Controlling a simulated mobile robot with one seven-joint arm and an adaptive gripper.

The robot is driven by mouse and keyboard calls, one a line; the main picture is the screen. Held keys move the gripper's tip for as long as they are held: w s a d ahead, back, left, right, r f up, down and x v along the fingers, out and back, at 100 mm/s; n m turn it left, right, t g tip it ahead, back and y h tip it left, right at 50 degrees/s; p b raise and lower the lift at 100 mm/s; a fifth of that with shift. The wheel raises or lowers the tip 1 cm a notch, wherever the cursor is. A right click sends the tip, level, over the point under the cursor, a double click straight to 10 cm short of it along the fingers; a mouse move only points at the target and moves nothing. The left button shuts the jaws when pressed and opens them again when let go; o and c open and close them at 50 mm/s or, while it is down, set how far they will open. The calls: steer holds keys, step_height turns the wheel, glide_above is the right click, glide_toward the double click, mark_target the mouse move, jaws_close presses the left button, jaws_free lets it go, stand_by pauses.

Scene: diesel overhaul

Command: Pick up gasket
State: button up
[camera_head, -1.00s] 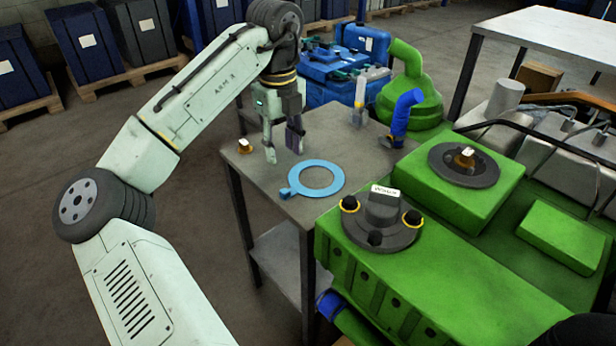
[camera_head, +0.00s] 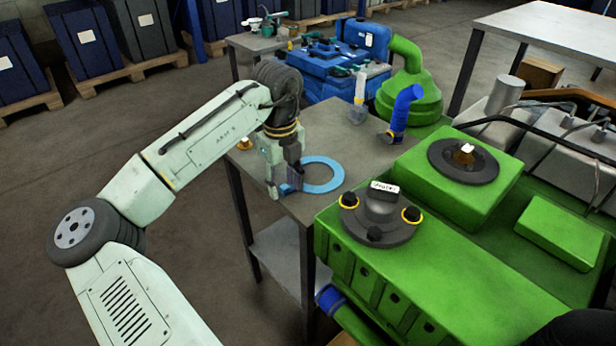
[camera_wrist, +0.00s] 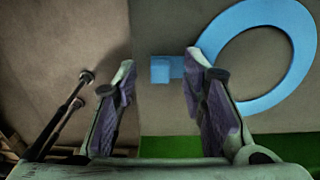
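The gasket is a flat light-blue ring (camera_head: 324,174) with a small block-like tab, lying on the grey metal table (camera_head: 330,125). In the wrist view the ring (camera_wrist: 306,50) is at the upper right. Its tab (camera_wrist: 160,70) sits just beyond the gap between my fingertips. My gripper (camera_head: 283,190) is down at the tab, at the table's near-left edge. In the wrist view my gripper (camera_wrist: 158,82) is open, with its two fingers well apart and nothing between the pads. The body view partly hides the tab behind the fingers.
A green engine block (camera_head: 400,260) with a dark round cap stands close on the right. A blue elbow pipe (camera_head: 402,112) and a clear bottle-like part (camera_head: 359,100) stand at the table's back. A small brass part (camera_head: 245,143) lies at the left edge.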

steer(key=shift+c, duration=0.2)
jaws_close()
stand_by(0.4)
